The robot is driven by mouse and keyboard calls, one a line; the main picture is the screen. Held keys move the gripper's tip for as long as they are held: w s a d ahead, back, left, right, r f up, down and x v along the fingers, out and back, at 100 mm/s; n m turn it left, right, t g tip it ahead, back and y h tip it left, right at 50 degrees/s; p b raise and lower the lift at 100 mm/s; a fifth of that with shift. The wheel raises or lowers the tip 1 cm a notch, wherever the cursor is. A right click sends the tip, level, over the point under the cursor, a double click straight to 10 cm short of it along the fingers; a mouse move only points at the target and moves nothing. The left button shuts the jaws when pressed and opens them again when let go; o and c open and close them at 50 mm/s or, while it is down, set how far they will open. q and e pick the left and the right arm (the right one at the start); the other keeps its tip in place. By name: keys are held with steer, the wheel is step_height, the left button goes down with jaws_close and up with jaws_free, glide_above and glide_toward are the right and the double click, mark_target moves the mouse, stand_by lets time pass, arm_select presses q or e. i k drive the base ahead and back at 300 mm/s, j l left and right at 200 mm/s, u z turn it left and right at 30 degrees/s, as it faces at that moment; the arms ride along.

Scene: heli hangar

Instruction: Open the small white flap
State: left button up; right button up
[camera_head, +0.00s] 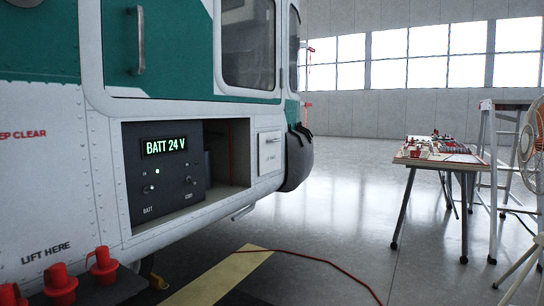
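A small white flap (270,151) sits on the helicopter's white lower side, just right of an open recess. It looks closed, flush with the skin, with a small dark latch or handle near its upper part and tiny unreadable lettering below. Neither my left gripper nor my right gripper is in view.
The open recess (228,150) holds a dark panel (165,172) reading "BATT 24 V", with switches. Several red caps (103,265) stand at the lower left. A red cable (325,263) lies on the floor. A cluttered table (450,160), ladder (486,140) and fan (534,145) stand right; floor between is clear.

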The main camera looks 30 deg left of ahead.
mark_target(270, 144)
steer(key=u, duration=0.8)
steer(key=i+l+u, duration=0.1)
steer(key=i+u, duration=0.35)
steer(key=i+l+u, duration=0.15)
steer(key=u, duration=0.25)
steer(key=i+l+u, duration=0.3)
steer(key=u, duration=0.15)
